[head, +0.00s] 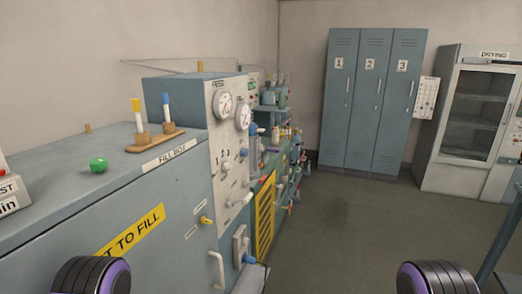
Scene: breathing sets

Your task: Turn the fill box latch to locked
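The fill box (165,200) is a grey-blue cabinet at the left, with a white FILL BOX label on its top edge. A small yellow latch (206,220) sits on its front near the right edge. One small white label (200,205) is above the latch and another is below it; both are too small to read. I cannot tell which label the latch points to. A pale handle (216,268) is on the front below the latch. Two dark, purple-ringed parts of my arms show at the bottom corners; neither gripper's fingers are visible.
A green knob (98,165) and a wooden block (155,140) with two upright tubes are on top of the box. A gauge panel (228,150) stands behind. Lockers (373,100) and a drying cabinet (470,120) are at the back. The middle floor is clear.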

